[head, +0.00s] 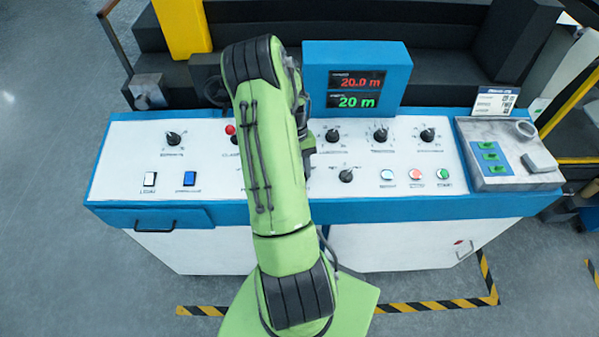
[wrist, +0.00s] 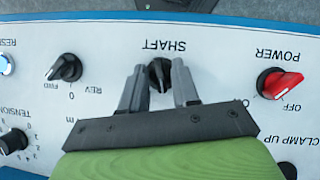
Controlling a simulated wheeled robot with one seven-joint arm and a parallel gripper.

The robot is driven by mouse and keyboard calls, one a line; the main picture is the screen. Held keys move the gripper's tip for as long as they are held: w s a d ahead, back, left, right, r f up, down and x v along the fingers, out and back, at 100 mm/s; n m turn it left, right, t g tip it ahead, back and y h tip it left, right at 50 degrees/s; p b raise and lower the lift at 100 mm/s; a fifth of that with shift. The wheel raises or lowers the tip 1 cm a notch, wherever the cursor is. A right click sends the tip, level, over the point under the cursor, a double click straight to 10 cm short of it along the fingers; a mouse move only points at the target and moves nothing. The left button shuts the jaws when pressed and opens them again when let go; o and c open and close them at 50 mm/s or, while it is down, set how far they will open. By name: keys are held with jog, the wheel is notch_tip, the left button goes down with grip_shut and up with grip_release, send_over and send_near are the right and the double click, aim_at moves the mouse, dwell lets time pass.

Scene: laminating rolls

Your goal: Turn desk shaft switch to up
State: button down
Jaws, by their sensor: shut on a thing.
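The shaft switch (wrist: 158,74) is a small black knob on the white panel, under the label SHAFT, which reads upside down in the wrist view. My gripper (wrist: 159,70) has one grey finger on each side of this knob and is shut on it. The fingers hide part of the knob, and its exact pointing direction is hard to tell. In the head view my green arm covers the shaft switch and the gripper fingertips.
In the wrist view a red power switch (wrist: 279,83) is right of the gripper, and a REV/FWD knob (wrist: 64,68) is left. The blue-edged desk (head: 110,160) carries several other knobs and buttons. A blue display box (head: 315,70) stands behind my arm.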

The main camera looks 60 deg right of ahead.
jog(key=m+t, duration=0.1)
jog(key=m, duration=0.1)
jog(key=m+t+y, duration=0.1)
jog(key=m, duration=0.2)
jog(key=shift+s+d+t+b, duration=0.1)
jog(key=shift+s+t+b, duration=0.1)
jog(key=shift+t+b, duration=0.15)
jog(key=m+t, duration=0.1)
jog(key=m, duration=0.2)
jog(key=m+t, duration=0.1)
jog(key=m, duration=0.2)
jog(key=shift+s+t+p, duration=0.15)
jog(key=shift+t+p, duration=0.2)
jog(key=shift+f, duration=0.1)
jog(key=c, duration=1.2)
grip_release()
jog(key=shift+d+r, duration=0.1)
jog(key=shift+r, duration=0.2)
jog(key=p+v, duration=0.1)
jog(key=v, duration=0.9)
jog(key=p+v, duration=0.1)
jog(key=v, duration=0.4)
jog(key=shift+s+p, duration=0.25)
jog(key=shift+p, duration=0.05)
